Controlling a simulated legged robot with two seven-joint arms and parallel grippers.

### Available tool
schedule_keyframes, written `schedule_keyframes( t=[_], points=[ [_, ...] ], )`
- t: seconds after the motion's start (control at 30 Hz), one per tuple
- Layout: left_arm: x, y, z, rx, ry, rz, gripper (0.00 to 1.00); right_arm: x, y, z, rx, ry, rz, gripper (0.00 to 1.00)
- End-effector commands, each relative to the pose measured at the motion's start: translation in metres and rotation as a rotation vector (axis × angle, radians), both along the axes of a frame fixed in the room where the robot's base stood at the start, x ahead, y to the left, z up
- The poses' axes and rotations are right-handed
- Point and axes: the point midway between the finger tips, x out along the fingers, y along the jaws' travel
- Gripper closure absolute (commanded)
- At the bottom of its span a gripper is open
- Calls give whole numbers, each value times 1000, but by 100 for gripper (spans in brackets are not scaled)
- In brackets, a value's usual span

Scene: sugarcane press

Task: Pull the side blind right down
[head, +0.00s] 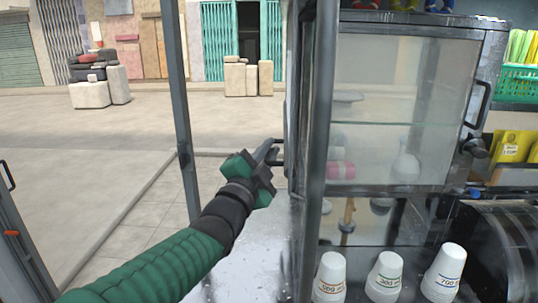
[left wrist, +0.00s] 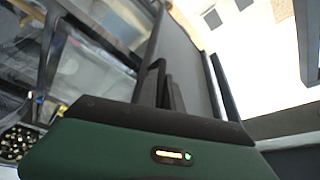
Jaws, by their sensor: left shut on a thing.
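My left gripper (head: 272,153) reaches out from the lower left in the head view, its green body beside the dark frame post. Its fingers are shut on a small dark handle (head: 279,142) at the edge of the stall's side. The side blind seems to be the narrow panel (head: 293,95) seen almost edge-on there; how far down it is cannot be told. In the left wrist view, the gripper's dark fingers (left wrist: 166,86) point up toward a dark grey panel (left wrist: 185,62), likely the blind. The exact grip is partly hidden. My right gripper is not in view.
A glass cabinet (head: 400,105) with a door handle stands at the right. Upside-down white cup stacks (head: 385,277) stand below it. Dark posts (head: 180,120) rise close to my arm. A wet metal counter (head: 255,255) lies under the gripper. Open pavement lies beyond.

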Motion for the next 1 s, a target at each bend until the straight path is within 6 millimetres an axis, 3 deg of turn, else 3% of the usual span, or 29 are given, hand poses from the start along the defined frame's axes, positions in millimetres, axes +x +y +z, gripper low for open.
schedule_keyframes(
  t=[0.03, 0.37, 0.4, 0.53, 0.83, 1.0],
  points=[
    [1, -1, -8, 6, 10, 0, 100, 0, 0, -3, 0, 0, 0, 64],
    [1, -1, -12, 9, 19, -1, 100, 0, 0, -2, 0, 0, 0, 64],
    [1, -1, -13, 9, 19, -1, 85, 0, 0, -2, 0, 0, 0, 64],
    [1, -1, -11, 9, 17, -1, 68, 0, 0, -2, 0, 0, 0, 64],
    [-2, 0, -8, 5, 9, 0, 67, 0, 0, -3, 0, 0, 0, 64],
    [-27, 10, -15, 6, 7, 1, 67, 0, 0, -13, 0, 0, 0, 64]
  ],
)
